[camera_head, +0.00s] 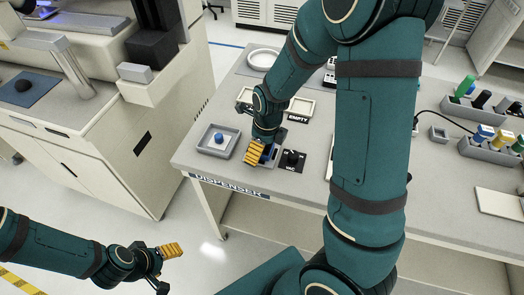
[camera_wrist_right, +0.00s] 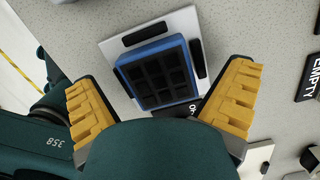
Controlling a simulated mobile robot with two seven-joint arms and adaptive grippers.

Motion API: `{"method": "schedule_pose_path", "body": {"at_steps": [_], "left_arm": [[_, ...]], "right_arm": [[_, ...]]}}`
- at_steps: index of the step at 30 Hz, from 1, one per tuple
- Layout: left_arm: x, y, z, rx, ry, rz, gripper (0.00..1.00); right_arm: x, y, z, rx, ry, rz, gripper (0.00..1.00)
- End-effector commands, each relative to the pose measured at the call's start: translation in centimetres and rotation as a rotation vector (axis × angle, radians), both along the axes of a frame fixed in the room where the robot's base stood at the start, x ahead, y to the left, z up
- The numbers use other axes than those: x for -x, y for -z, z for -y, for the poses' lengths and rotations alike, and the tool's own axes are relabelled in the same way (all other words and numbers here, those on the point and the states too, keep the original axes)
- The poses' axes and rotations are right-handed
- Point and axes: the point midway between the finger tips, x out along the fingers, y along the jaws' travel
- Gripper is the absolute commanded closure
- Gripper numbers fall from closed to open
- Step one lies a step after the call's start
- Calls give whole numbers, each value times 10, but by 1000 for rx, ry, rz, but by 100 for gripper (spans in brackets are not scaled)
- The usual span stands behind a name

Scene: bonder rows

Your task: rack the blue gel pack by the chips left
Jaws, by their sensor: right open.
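The blue gel pack (camera_wrist_right: 158,74), a square block with a grid of dark pockets, lies on a white plate (camera_wrist_right: 112,49) with black strips in the right wrist view. In the head view it is mostly hidden behind my right gripper (camera_head: 262,153), with a bit of blue (camera_head: 268,152) showing. My right gripper (camera_wrist_right: 160,80) is open, its yellow fingers on either side of the pack with gaps between. A black label, partly hidden, lies by the pack's lower edge. My left gripper (camera_head: 166,266) is open and empty, off the table at the lower left.
A grey tray (camera_head: 205,150) with a blue round item (camera_head: 219,138) stands left of my right gripper. A black knob (camera_head: 292,157) stands to the right. Trays labelled EMPTY (camera_head: 299,118) lie behind.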

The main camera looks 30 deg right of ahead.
Motion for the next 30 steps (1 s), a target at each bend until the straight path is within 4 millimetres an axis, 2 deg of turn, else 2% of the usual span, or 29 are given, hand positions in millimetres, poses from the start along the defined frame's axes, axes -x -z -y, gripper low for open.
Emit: {"method": "schedule_pose_path", "body": {"at_steps": [6,7,11,12,13,19,20,25,30], "left_arm": [[0,0,0,0,0,1,37],[0,0,0,0,0,1,37],[0,0,0,0,0,1,37],[0,0,0,0,0,1,37],[0,0,0,0,0,1,37],[0,0,0,0,0,1,37],[0,0,0,0,0,1,37],[0,0,0,0,0,1,37],[0,-7,0,0,-1,-1,37]], "right_arm": [[0,0,0,0,0,1,0],[0,0,0,0,0,1,4],[0,0,0,0,0,1,49],[0,0,0,0,0,1,63],[0,0,0,0,0,1,70],[0,1,0,1,1,0,71],[0,1,0,0,0,1,75],[0,0,1,1,1,0,75],[-1,-15,0,1,0,5,78]]}}
